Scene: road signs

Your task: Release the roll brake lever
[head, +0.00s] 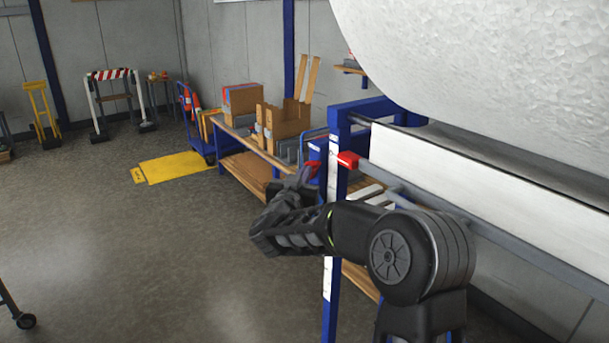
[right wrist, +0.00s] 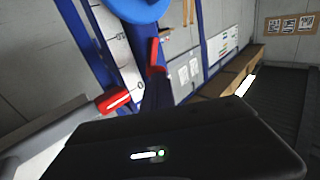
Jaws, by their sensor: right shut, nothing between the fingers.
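A blue upright post with a white scale strip (head: 337,184) stands at the near end of the roll rack. In the right wrist view there is a red part with a white mark (right wrist: 115,100) and a slim upright red part (right wrist: 154,55). I cannot tell for sure which is the brake lever. My right gripper (head: 299,182) is shut and empty, close to the post's left side; its fingertips are hard to make out. My left gripper is out of view.
A large pale roll (head: 490,60) hangs over the rack at upper right, above a long white panel (head: 470,170). A workbench with cardboard boxes (head: 285,122) stands behind the post. A yellow floor plate (head: 172,168) lies farther back.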

